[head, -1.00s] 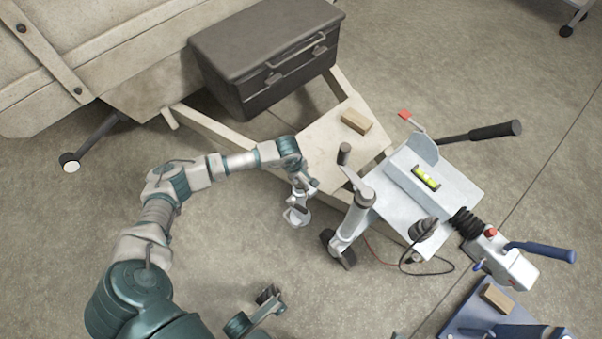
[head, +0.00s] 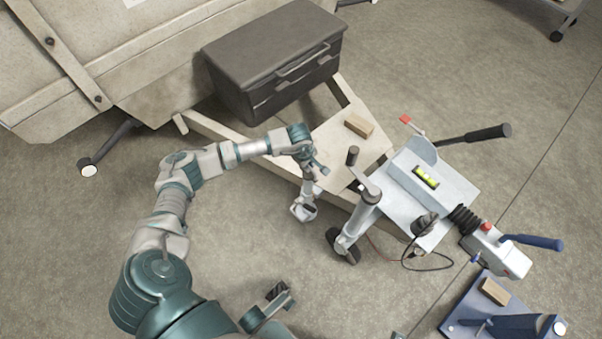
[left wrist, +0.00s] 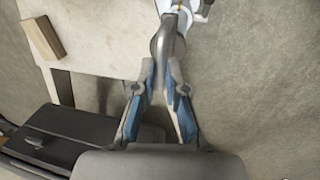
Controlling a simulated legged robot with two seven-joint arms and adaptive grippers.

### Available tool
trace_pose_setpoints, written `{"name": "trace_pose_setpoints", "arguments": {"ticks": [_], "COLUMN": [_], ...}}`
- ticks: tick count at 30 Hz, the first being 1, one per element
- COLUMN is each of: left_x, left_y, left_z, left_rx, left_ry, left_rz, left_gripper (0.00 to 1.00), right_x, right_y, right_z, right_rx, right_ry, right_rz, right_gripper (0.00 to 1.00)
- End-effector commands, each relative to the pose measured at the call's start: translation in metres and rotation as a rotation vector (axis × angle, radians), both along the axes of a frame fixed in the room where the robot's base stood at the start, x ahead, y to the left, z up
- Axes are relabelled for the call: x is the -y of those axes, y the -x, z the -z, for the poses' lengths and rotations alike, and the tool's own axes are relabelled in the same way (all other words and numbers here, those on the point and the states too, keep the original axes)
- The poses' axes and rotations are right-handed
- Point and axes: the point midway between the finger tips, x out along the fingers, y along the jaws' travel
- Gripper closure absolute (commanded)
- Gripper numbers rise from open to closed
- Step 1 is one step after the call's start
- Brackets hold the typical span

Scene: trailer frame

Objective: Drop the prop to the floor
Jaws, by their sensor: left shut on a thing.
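The prop (head: 308,188) is a grey tube with a pale foot at its lower end, beside the trailer frame (head: 225,136) and left of the jockey wheel (head: 343,246). My left gripper (head: 316,170) is at the tube's upper end. In the left wrist view its fingers (left wrist: 162,66) are shut on a curved grey bar (left wrist: 163,38), which seems part of the prop. The picture does not show clearly whether the foot touches the floor. My right gripper (head: 278,294) shows small at the bottom; its jaws are unclear.
A dark toolbox (head: 275,55) stands on the frame behind my left arm. A wood block (head: 359,126) lies on the frame's board. The grey plate (head: 455,190) with a level, and the coupling (head: 497,252), are to the right. Bare floor lies left of the prop.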

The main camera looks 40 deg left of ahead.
Motion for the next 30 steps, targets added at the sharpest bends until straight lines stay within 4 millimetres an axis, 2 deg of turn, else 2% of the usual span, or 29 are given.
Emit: {"name": "trace_pose_setpoints", "arguments": {"ticks": [1,11,12,14,15,24,26,30], "left_x": [-0.001,-0.001,-0.001,-0.001,-0.001,-0.001,-0.001,-0.002], "left_y": [-0.002,-0.001,-0.001,-0.001,-0.001,0.000,0.001,0.005], "left_z": [-0.011,-0.006,-0.007,-0.007,-0.006,-0.007,-0.012,-0.035], "left_rx": [0.006,-0.001,-0.001,-0.001,-0.001,-0.003,-0.002,0.000], "left_ry": [-0.002,-0.001,-0.001,-0.001,-0.001,0.000,0.000,-0.001], "left_rz": [-0.002,-0.001,-0.001,-0.001,-0.001,0.000,-0.001,0.001], "left_gripper": [1.00,1.00,0.80,0.66,0.63,0.63,0.63,0.63], "right_x": [0.000,-0.002,-0.002,-0.002,-0.002,-0.001,-0.001,-0.001], "right_y": [0.001,-0.001,-0.002,-0.003,-0.003,0.000,0.000,0.000], "right_z": [-0.004,0.002,0.002,0.002,0.002,0.001,0.001,0.001], "right_rx": [-0.007,-0.022,-0.023,-0.023,-0.023,-0.019,-0.018,-0.019], "right_ry": [0.002,0.005,0.006,0.006,0.006,0.004,0.004,0.004], "right_rz": [-0.001,-0.001,0.000,0.000,0.000,-0.001,-0.001,-0.001], "right_gripper": [0.38,0.38,0.38,0.38,0.38,0.38,0.38,0.38]}}
